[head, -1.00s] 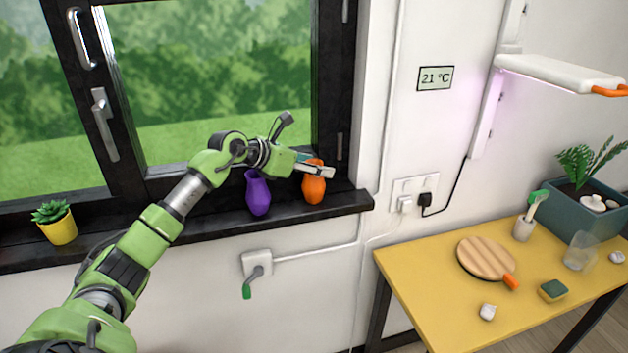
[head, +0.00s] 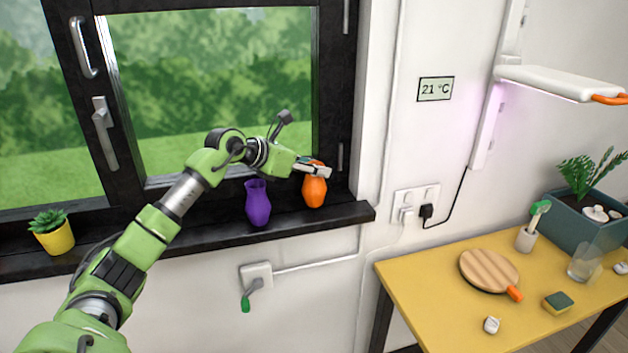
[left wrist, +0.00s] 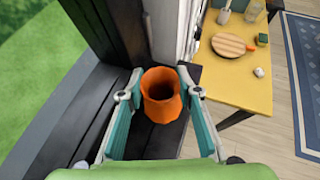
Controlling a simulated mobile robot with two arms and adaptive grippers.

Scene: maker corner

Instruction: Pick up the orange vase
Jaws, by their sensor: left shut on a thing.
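The orange vase (head: 315,191) is upright over the right end of the dark window sill, a little above it as far as I can tell. My left gripper (head: 313,168) is shut on it near its neck. In the left wrist view, the vase (left wrist: 161,97) sits between the two teal-padded fingers of the gripper (left wrist: 158,112), its open mouth facing the camera. The fingers hide part of the vase's upper side in the head view. My right gripper is not in view.
A purple vase (head: 258,204) stands on the sill (head: 345,216) just left of the orange one. A potted succulent (head: 53,235) is far left. The window frame is close behind. A yellow table (head: 420,290) with a round board (head: 488,270) is at right.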

